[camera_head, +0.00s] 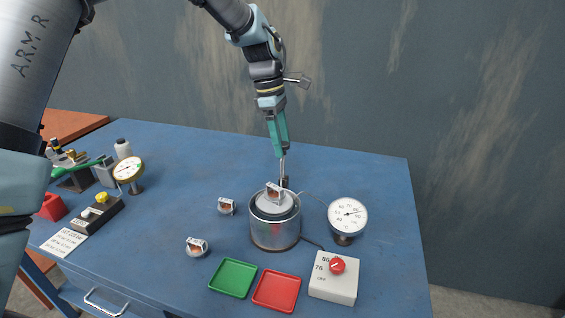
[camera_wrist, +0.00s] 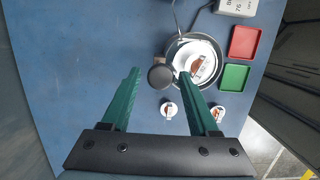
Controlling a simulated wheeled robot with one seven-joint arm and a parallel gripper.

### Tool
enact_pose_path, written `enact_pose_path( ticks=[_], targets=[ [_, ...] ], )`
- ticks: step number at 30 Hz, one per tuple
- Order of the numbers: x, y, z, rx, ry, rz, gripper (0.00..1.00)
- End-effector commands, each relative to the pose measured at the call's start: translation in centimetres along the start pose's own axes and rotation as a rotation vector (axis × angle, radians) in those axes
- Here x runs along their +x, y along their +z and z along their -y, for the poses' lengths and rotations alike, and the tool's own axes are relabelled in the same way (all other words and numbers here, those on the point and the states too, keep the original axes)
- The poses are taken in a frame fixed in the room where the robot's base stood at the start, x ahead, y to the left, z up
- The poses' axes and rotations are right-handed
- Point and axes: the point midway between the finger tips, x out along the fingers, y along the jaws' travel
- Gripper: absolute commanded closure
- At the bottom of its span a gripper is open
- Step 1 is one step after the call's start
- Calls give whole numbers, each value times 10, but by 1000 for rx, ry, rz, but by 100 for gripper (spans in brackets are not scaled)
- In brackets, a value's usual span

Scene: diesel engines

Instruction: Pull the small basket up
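A round metal pot (camera_head: 274,232) stands on the blue table. A pale round piece, which looks like the small basket (camera_head: 268,207), sits at its mouth with a metal-and-copper part (camera_head: 274,193) on it. The wrist view shows the pot (camera_wrist: 174,49) from above and the same part (camera_wrist: 203,68) in it. A dark round knob (camera_wrist: 161,77), perhaps the basket's handle, shows at the pot's edge. My gripper (camera_head: 282,157) points down above the pot's back rim. Its green fingers (camera_wrist: 160,74) are apart, with the knob between them in the picture; I see no contact.
Two loose metal parts (camera_head: 226,206) (camera_head: 197,246) lie left of the pot. Green (camera_head: 233,277) and red (camera_head: 277,290) trays and a white box with a red knob (camera_head: 334,285) are in front. A dial gauge (camera_head: 347,215) stands at right.

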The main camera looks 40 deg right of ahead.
Motion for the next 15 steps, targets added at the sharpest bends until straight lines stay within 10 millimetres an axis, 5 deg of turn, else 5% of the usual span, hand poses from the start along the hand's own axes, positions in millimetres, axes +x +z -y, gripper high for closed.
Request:
enact_pose_path(
  ticks=[15],
  targets=[
    [-14, 3, 0, 0, 0, -1, 35]
  ],
)
